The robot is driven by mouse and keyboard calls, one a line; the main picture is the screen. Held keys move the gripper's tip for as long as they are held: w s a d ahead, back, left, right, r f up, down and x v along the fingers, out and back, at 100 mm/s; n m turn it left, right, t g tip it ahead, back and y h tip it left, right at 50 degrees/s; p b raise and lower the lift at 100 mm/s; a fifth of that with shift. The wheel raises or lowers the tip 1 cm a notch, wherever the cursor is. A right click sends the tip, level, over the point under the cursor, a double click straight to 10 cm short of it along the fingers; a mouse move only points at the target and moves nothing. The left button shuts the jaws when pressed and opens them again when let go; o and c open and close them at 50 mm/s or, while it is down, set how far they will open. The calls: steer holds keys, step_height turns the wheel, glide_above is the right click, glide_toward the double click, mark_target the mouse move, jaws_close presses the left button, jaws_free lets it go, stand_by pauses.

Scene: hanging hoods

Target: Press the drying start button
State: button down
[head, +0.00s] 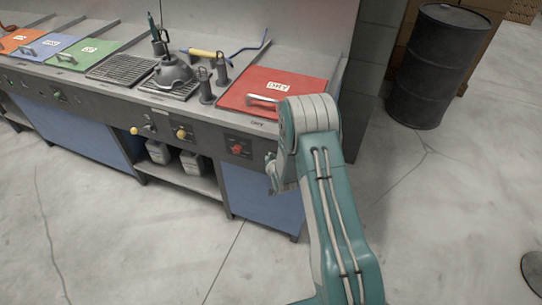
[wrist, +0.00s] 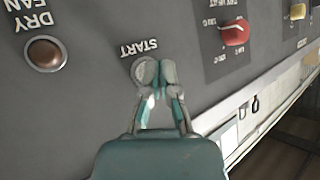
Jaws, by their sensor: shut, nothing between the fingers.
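My gripper (wrist: 156,72) is shut and empty in the wrist view, its fingertips right at the START label (wrist: 138,48) on the grey control panel (wrist: 95,95). The lettering appears upside down. In the head view my gripper (head: 271,160) is at the front panel below the red lid (head: 290,84), right of the red knob (head: 237,149), partly hidden by my arm.
A brown round DRY FAN button or lamp (wrist: 46,53) sits left of my gripper. The red DRY HEAT knob (wrist: 235,34) and a yellow knob (wrist: 297,11) are to the right. A dark barrel (head: 432,65) stands right of the counter. The floor in front is clear.

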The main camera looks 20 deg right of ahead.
steer(key=shift+w+d, duration=0.2)
steer(key=shift+w, duration=0.15)
stand_by(0.4)
steer(key=shift+s, duration=0.1)
steer(key=shift+s+a, duration=0.45)
steer(key=shift+s, duration=0.15)
steer(key=s+a, duration=0.1)
steer(key=s, duration=0.1)
steer(key=s+a, duration=0.2)
stand_by(0.6)
stand_by(0.6)
